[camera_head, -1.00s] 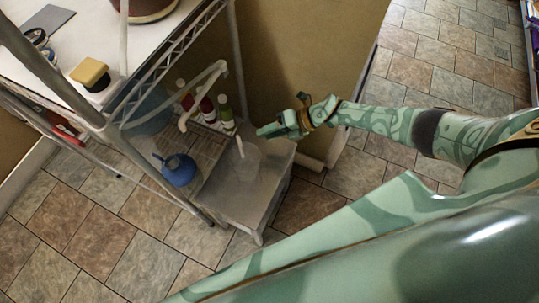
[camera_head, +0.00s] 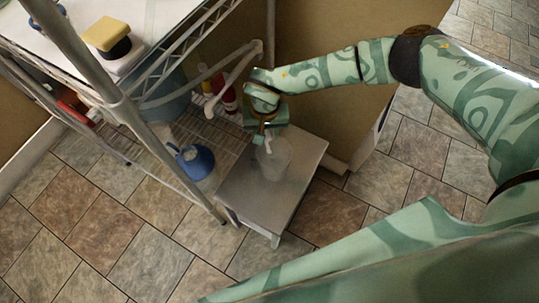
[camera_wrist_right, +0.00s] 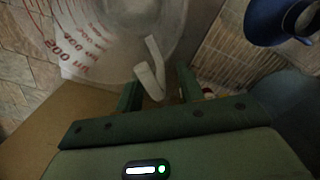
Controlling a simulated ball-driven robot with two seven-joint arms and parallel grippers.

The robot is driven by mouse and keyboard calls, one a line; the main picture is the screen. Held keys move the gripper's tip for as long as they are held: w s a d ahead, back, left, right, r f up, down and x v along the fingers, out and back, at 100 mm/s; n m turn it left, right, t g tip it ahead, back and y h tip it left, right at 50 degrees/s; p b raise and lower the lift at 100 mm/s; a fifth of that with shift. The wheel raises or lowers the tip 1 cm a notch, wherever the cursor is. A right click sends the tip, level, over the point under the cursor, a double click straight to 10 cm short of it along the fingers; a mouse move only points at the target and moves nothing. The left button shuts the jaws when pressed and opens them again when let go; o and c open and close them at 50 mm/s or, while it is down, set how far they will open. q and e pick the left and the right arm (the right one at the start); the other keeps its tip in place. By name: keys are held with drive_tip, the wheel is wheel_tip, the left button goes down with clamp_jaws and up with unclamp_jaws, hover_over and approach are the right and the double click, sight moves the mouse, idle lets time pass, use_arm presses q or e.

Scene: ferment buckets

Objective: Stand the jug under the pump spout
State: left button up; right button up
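The jug (camera_head: 275,157) is a translucent measuring cup standing upright on a low grey stand. Its red volume marks show in the right wrist view, where the jug (camera_wrist_right: 95,40) fills the upper left. Its white bent handle (camera_wrist_right: 152,68) reaches down between the fingers of my right gripper (camera_wrist_right: 158,90), which is open with gaps beside the handle. In the head view my right gripper (camera_head: 264,134) is just above and behind the jug, partly hidden by its own wrist. A white bent pipe (camera_head: 235,72), possibly the pump spout, angles down from the shelf, left of my wrist. My left gripper is out of view.
The grey stand (camera_head: 305,170) has bare surface right of the jug. A blue vessel (camera_head: 195,162) sits on the lower wire rack to the left, and a red bottle (camera_head: 229,98) stands behind. A metal shelf post (camera_head: 165,150) is an obstacle at left.

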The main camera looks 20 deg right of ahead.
wheel_tip(320, 180, down, 2)
drive_tip(key=shift+f+b, duration=0.15)
drive_tip(key=shift+b, duration=0.15)
clamp_jaws()
drive_tip(key=shift+r, duration=0.2)
